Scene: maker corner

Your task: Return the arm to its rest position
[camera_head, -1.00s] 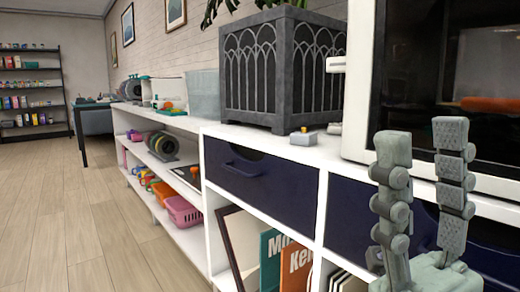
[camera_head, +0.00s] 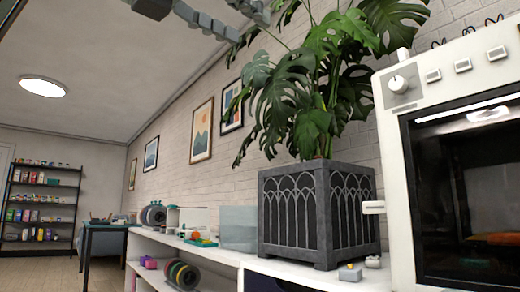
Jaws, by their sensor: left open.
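My left gripper (camera_head: 250,24) shows at the top edge of the head view, cut off by the frame. Its grey jointed fingers reach to the right, apart from each other, with nothing seen between them. It is high up, in front of the ceiling and the upper wall and touching nothing that I can see. The rest of the left arm is mostly out of the picture. My right gripper is not in view.
A leafy plant (camera_head: 318,75) in a dark grey planter (camera_head: 318,215) stands on a white shelf unit (camera_head: 215,255). A white oven-like machine (camera_head: 395,150) stands at the right. A black rack (camera_head: 42,205) and a dark-legged table (camera_head: 108,228) are farther back at left.

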